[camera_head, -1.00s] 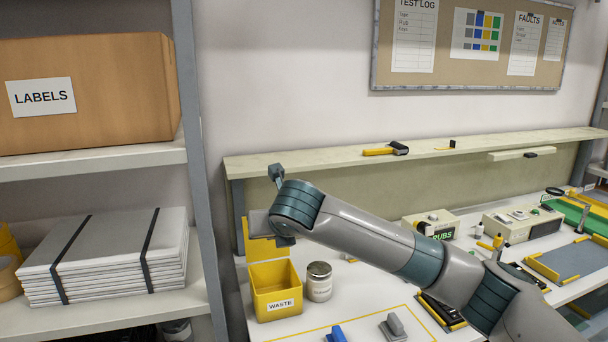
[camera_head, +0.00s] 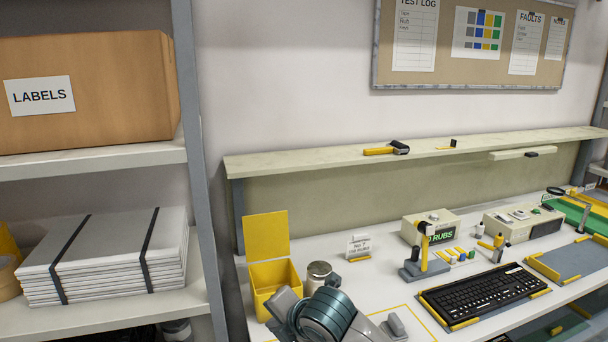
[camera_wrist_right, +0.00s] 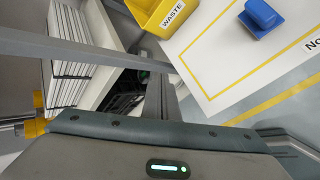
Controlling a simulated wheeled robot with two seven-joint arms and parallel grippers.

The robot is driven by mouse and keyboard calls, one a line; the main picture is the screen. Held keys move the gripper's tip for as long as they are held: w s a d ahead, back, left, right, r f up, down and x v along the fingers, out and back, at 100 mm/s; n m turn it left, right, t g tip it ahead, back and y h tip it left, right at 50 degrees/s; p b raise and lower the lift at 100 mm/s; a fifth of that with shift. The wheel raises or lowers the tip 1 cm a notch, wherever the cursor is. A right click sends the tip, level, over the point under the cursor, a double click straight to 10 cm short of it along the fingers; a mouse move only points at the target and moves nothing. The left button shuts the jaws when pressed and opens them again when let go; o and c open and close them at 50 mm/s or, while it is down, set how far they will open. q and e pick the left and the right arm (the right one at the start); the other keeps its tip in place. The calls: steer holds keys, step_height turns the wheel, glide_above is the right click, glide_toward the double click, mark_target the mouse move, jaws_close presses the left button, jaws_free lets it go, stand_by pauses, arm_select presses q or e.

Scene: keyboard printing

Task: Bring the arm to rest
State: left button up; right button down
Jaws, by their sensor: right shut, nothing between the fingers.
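My right arm (camera_head: 330,318) is low at the bottom of the head view, in front of the bench's near left part. My right gripper (camera_head: 284,306) shows there as a grey part beside the waste bin and the tin. It is shut and empty, and its fingertips are not clear. The right wrist view shows a grey housing of mine with a lit indicator across the bottom. My left gripper is not in view.
The yellow waste bin (camera_head: 262,283) and a metal tin (camera_head: 318,273) stand close to my arm. A keyboard (camera_head: 490,297) lies farther right. A shelf post (camera_head: 203,170) stands left. In the wrist view, a blue block (camera_wrist_right: 262,14) lies on the bench.

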steer(key=s+d+f+m+g+h, duration=0.1)
steer(key=s+d+f+m, duration=1.2)
steer(key=s+f+m, duration=0.3)
steer(key=s+d+f+m+g+h, duration=0.1)
steer(key=s+d+f+m, duration=0.3)
steer(key=s, duration=0.3)
steer(key=s+d+f+m+g+h, duration=0.1)
steer(key=s+d+f+m+h, duration=0.15)
steer(key=s+d, duration=0.4)
steer(key=s+d+f+m+g, duration=0.1)
steer(key=s+d+f+m, duration=0.1)
steer(key=s+d+m, duration=0.45)
steer(key=s+a+f+n+g+b, duration=0.1)
steer(key=s+f, duration=0.1)
steer(key=f, duration=1.3)
steer(key=s+f+n, duration=0.1)
steer(key=s+f, duration=0.1)
steer(key=f, duration=1.4)
steer(key=s+d+f+g, duration=0.1)
steer(key=s+d+f, duration=0.1)
steer(key=s+f, duration=1.4)
steer(key=shift+s+d+f+n+h+b, duration=0.3)
steer(key=shift+s+d+h+b, duration=0.1)
steer(key=shift+s, duration=0.25)
